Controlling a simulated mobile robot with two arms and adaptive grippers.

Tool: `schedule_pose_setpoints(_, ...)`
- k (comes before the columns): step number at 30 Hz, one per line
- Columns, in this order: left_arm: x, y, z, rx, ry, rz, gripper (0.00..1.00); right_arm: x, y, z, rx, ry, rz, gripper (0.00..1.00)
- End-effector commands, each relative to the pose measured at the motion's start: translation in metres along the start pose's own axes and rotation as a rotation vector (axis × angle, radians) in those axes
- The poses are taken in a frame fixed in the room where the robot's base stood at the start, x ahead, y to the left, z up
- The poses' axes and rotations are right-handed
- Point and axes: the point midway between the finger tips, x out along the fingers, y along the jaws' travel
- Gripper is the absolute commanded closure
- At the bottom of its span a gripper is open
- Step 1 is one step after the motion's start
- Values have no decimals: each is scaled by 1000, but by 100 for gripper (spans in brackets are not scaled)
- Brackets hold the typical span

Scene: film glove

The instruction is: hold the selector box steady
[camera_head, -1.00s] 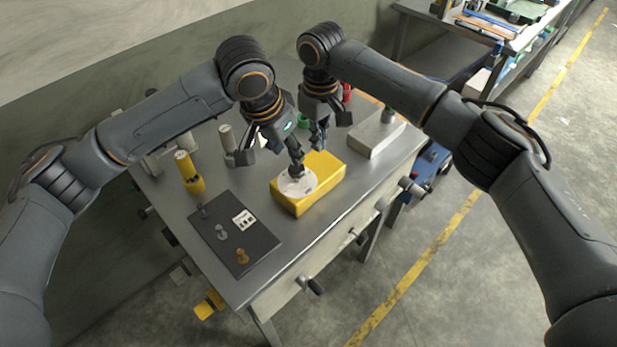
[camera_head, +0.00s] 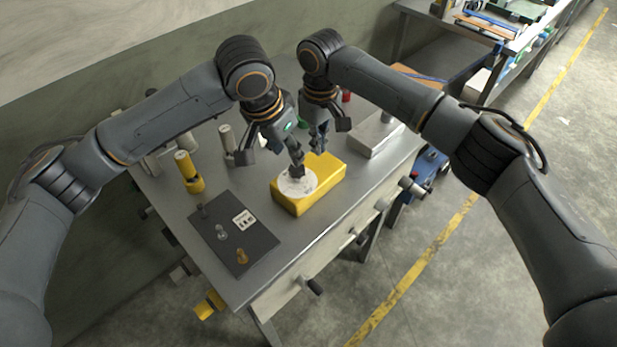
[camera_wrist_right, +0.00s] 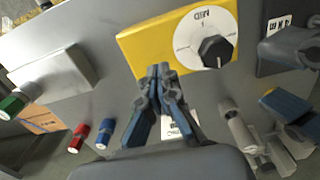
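The yellow selector box (camera_head: 325,178) lies on the metal table, with a white dial (camera_head: 290,187) and black knob (camera_head: 298,172). In the right wrist view the box (camera_wrist_right: 145,45) is at the top, its knob (camera_wrist_right: 215,50) clearly visible. My left gripper (camera_head: 297,160) is at the knob from above; whether its fingers are closed or touch the knob is unclear. My right gripper (camera_head: 319,145) is at the box's back edge. In the right wrist view its fingertips (camera_wrist_right: 159,72) are together, with nothing visible between them, by the box's near side. Contact with the box is unclear.
A dark mat (camera_head: 232,235) with small knobs lies front left. A yellow cylinder (camera_head: 187,170) stands on the left. A pale grey block (camera_head: 372,138) is right of the box. Red (camera_wrist_right: 78,138) and blue (camera_wrist_right: 105,132) pieces lie behind. The table between box and front edge is clear.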

Motion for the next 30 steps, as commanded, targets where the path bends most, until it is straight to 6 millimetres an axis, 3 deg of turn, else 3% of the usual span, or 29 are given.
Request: schedule_pose_setpoints(30, 0, 0, 0, 0, 0, 0, 62, 18, 0, 0, 0, 0, 0, 100)
